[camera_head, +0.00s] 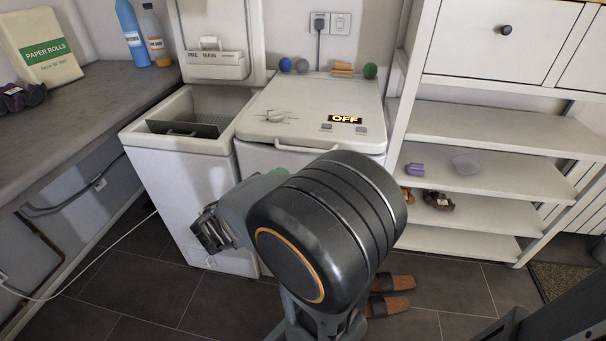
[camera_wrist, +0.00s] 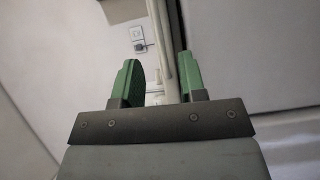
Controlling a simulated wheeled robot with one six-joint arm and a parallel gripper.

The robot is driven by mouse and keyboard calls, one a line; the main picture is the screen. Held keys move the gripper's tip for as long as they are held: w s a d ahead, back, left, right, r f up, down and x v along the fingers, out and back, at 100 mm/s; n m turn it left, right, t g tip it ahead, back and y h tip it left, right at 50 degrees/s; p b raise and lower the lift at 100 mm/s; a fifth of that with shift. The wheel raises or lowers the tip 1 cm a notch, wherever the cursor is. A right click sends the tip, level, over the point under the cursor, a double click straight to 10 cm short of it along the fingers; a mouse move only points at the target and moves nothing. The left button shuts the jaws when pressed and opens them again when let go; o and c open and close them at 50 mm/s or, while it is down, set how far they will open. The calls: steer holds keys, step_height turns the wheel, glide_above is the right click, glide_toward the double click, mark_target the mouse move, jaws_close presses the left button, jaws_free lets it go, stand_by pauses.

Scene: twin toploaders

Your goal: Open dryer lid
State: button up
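The right-hand toploader (camera_head: 318,105), which I take to be the dryer, has its white lid shut and a lit OFF display (camera_head: 345,119). A white bar handle (camera_head: 303,149) runs along the lid's front edge, partly hidden by my arm. My gripper (camera_head: 207,232) is in front of the left-hand machine, below and left of that handle. In the wrist view its green fingers (camera_wrist: 160,80) stand apart, so it is open. A pale bar (camera_wrist: 161,40) shows between or behind them; I cannot tell what it is or whether it is touched.
The left-hand toploader (camera_head: 185,170) has its lid (camera_head: 215,25) raised against the wall. Small coloured items, including a green ball (camera_head: 370,71), lie behind the dryer lid. A counter (camera_head: 80,115) is at left; a white shelf unit (camera_head: 480,135) stands close at right.

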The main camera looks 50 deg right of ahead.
mark_target(303, 149)
steer(key=w+d+t, duration=0.1)
steer(key=d, duration=0.3)
steer(key=w+d+h+b, duration=0.1)
steer(key=w+d, duration=0.1)
steer(key=d, duration=0.2)
steer(key=w+d+n+t+h+b, duration=0.1)
steer(key=d, duration=0.4)
steer(key=shift+w+r+t, duration=0.25)
steer(key=shift+r+t, duration=0.05)
steer(key=shift+c, duration=0.2)
jaws_close()
